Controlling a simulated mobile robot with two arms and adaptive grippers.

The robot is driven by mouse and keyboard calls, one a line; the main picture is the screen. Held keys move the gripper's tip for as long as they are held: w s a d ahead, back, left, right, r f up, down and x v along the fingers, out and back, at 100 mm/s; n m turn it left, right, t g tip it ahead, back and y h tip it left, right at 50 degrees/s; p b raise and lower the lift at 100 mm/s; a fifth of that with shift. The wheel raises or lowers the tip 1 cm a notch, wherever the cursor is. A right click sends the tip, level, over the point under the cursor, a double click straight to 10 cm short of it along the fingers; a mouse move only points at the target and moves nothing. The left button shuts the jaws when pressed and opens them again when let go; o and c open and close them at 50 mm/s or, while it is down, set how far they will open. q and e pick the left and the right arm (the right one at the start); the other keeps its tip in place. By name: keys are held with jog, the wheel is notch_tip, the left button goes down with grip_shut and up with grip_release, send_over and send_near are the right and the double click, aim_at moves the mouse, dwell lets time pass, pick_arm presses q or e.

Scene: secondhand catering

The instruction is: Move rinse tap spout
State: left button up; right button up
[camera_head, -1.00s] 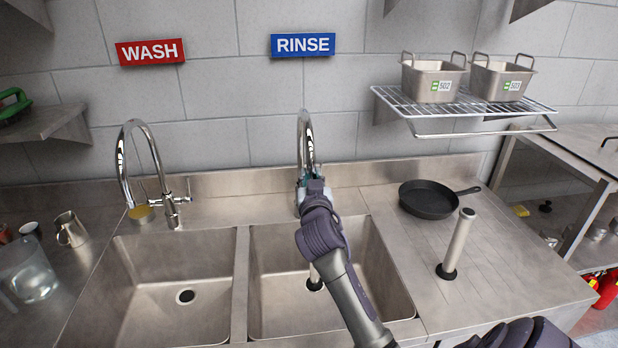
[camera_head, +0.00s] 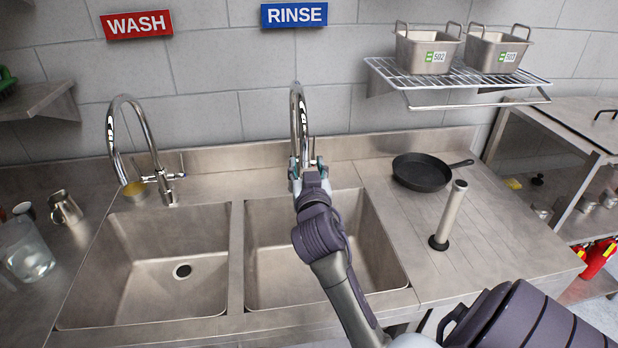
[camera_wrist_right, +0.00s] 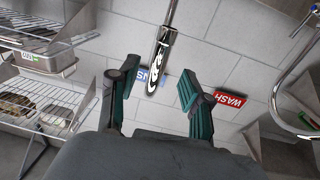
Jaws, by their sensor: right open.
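The chrome rinse tap spout (camera_head: 299,118) rises behind the right basin, below the blue RINSE sign. My right gripper (camera_head: 308,166) is at the lower part of this tap in the head view and hides its base. In the right wrist view the spout (camera_wrist_right: 161,55) hangs down between the two teal fingertips of my open right gripper (camera_wrist_right: 155,92), with a gap on each side. I cannot tell whether a finger touches it. My left gripper is not in view.
The wash tap (camera_head: 135,140) stands behind the left basin (camera_head: 150,270). A black pan (camera_head: 420,172) and an upright grey tube (camera_head: 450,213) stand on the drainboard to the right. A wire shelf (camera_head: 455,90) with two steel containers overhangs the drainboard.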

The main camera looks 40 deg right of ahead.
jog(key=v, duration=0.5)
jog(key=shift+a, duration=0.1)
dwell(0.3)
